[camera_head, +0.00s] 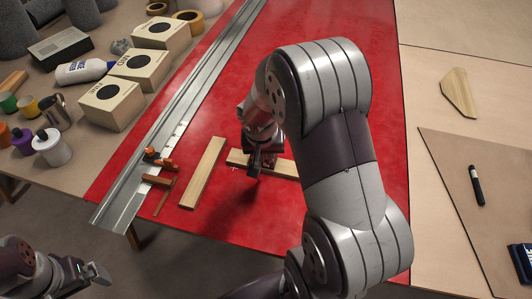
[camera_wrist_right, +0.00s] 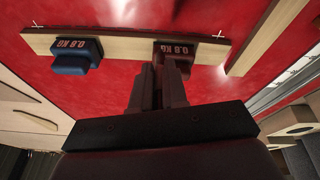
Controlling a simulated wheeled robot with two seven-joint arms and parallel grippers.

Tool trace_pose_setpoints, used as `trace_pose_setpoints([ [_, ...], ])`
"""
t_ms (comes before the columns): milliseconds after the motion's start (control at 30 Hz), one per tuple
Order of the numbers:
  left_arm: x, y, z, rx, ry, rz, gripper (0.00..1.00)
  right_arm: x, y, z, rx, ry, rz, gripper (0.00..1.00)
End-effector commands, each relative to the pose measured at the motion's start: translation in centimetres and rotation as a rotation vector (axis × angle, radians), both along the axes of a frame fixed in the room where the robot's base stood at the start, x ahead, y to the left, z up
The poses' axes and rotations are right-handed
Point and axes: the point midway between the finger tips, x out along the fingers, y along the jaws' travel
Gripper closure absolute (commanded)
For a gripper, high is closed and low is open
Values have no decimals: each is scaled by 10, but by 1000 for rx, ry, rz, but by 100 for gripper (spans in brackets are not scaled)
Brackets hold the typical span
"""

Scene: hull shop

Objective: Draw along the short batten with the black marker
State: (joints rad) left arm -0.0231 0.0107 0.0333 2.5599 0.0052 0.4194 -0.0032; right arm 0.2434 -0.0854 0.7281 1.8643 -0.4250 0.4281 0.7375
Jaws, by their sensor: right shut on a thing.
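The light wooden batten (camera_head: 284,167) lies across the red sheet, with small white marks by its ends in the right wrist view. My right gripper (camera_head: 262,168) is above it, shut on a dark weight (camera_wrist_right: 178,47) marked 0.8 KG, which sits at the batten. Whether the weight bears fully on the batten I cannot tell. A blue weight (camera_wrist_right: 77,60) sits on the batten's other end. The black marker (camera_head: 477,185) lies on a brown board at the right, apart from both grippers. My left gripper (camera_head: 88,272) is low at the left; its jaw opening is unclear.
Another batten (camera_head: 203,172) lies to the left on the red sheet (camera_head: 360,75). A long metal rail (camera_head: 190,107) and an orange-handled clamp (camera_head: 158,160) are beyond it. Boxes (camera_head: 110,102), jars and tape crowd the left. A blue block (camera_head: 523,262) lies at the right edge.

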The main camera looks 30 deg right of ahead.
Motion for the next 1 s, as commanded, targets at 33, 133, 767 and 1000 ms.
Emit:
trace_pose_setpoints([
  [33, 0, 0, 6, 0, 0, 0, 0, 0, 0, 7, -1, -1, 0, 100],
  [133, 0, 0, 20, 0, 0, 0, 0, 0, 0, 23, -1, -1, 0, 100],
  [767, 0, 0, 63, 0, 0, 0, 0, 0, 0, 77, 0, 0, 0, 100],
  [1000, 0, 0, 63, 0, 0, 0, 0, 0, 0, 77, 0, 0, 0, 100],
])
